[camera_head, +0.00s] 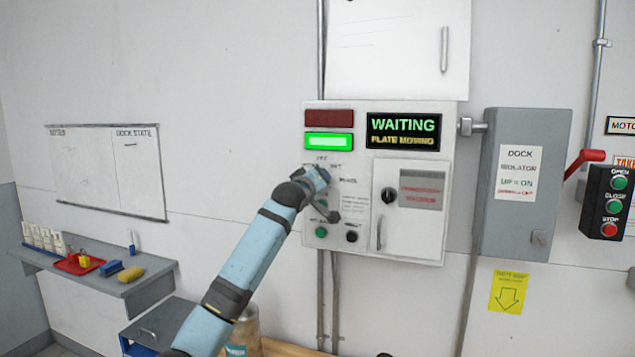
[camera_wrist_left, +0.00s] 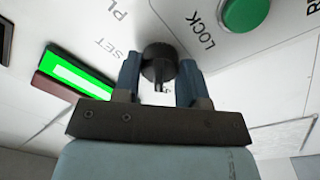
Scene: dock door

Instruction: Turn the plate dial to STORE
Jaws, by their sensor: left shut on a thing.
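The plate dial (camera_wrist_left: 158,62) is a black round knob on the white control panel (camera_head: 282,4). My left gripper (camera_wrist_left: 160,78) is shut on it, one blue-grey finger on each side. In the head view my left gripper (camera_head: 318,178) covers the dial. The wrist view shows the words SET and LOCK and part of a word starting PL around the dial. I cannot read STORE or tell the pointer's setting. The display (camera_head: 403,131) reads WAITING, PLATE MOVING. The green lamp (camera_head: 329,142) is lit; the red lamp (camera_head: 329,118) above it looks dark. My right gripper is out of view.
Right of the dial is a small white door (camera_head: 408,225) with a black knob (camera_head: 388,195). Green (camera_head: 321,232) and black (camera_head: 351,236) buttons sit below. A grey isolator box (camera_head: 521,225) with a red lever (camera_head: 584,162) stands right. A shelf (camera_head: 150,285) holds small items at left.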

